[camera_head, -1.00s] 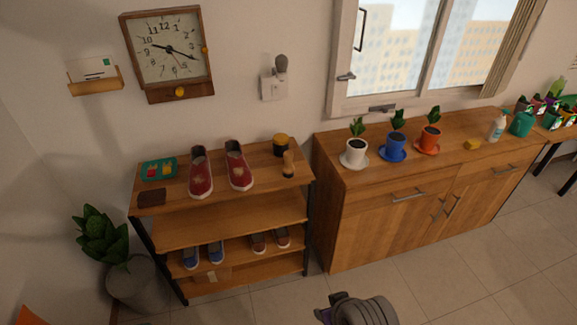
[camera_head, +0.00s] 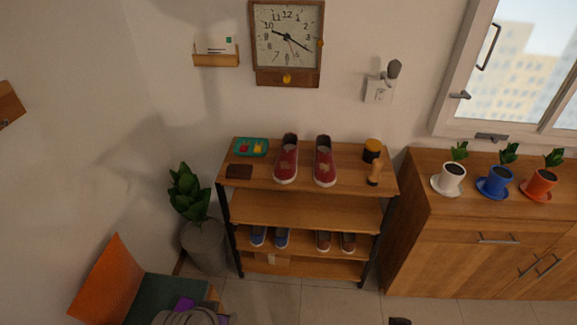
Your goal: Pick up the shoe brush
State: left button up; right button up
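The shoe brush appears to be the small upright item with a light wooden handle (camera_head: 374,173) at the right end of the shoe rack's top shelf. It stands just in front of a dark jar with a yellow-brown band (camera_head: 372,150). Its bristles are too small to make out. No fingertips of either gripper can be seen, and neither is near the brush.
A potted plant (camera_head: 203,240) stands left. A wooden cabinet (camera_head: 450,250) is right. A seat with an orange cushion (camera_head: 107,280) is bottom left.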

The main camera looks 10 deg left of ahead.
aim_at(374, 177)
jog(key=k, duration=0.45)
jog(key=i+l+u, duration=0.25)
jog(key=i+l, duration=0.55)
jog(key=i+l+u, duration=0.3)
jog(key=i+l, duration=0.6)
